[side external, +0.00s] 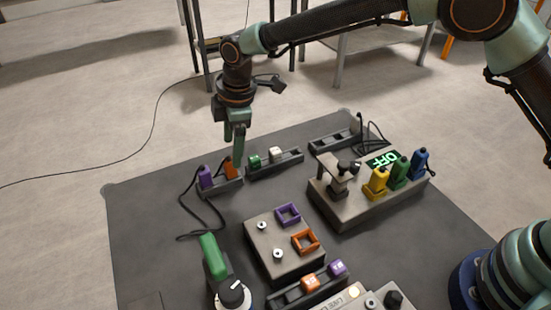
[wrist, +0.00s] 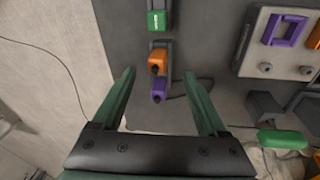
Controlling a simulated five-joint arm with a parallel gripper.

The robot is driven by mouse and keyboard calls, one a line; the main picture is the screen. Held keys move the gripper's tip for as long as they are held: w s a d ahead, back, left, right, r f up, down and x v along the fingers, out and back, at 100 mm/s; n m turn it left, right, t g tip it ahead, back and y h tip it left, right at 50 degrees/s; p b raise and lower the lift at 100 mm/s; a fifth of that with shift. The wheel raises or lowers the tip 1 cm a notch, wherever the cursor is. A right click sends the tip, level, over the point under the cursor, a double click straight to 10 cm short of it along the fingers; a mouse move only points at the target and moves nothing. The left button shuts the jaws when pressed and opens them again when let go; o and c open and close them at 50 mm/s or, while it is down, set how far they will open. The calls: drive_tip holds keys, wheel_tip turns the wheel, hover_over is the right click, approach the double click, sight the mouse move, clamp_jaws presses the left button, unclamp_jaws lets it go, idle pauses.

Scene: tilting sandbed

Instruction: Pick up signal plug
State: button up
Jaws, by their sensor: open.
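Two plugs stand in a small dark holder at the left of the mat: a purple plug (side external: 205,176) and an orange plug (side external: 228,168), with dark cables. The pictures do not show which is the signal plug. In the wrist view the orange plug (wrist: 157,60) lies just past the fingertips and the purple plug (wrist: 159,90) appears between the fingers. My gripper (side external: 238,157) points down, open and empty, above the holder by the orange plug; in the wrist view its green fingers (wrist: 159,73) spread either side of the plugs.
A rack with a green block (side external: 254,162) and a white block (side external: 276,154) stands close behind. A box (side external: 345,213) with yellow, green and blue plugs stands right. A panel (side external: 268,253) with square frames and a green-handled device (side external: 212,255) lie nearer. Cable loops on the mat (side external: 150,235).

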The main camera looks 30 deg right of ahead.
sight(230, 158)
drive_tip(key=shift+w+a+f, duration=0.15)
drive_tip(key=shift+w+f, duration=0.05)
drive_tip(key=shift+f, duration=0.9)
drive_tip(key=shift+w+a+f, duration=0.2)
drive_tip(key=shift+w+f, duration=0.05)
drive_tip(key=shift+f, duration=0.85)
drive_tip(key=shift+w+a+f, duration=0.15)
drive_tip(key=shift+w+f, duration=0.05)
drive_tip(key=shift+f, duration=0.9)
clamp_jaws()
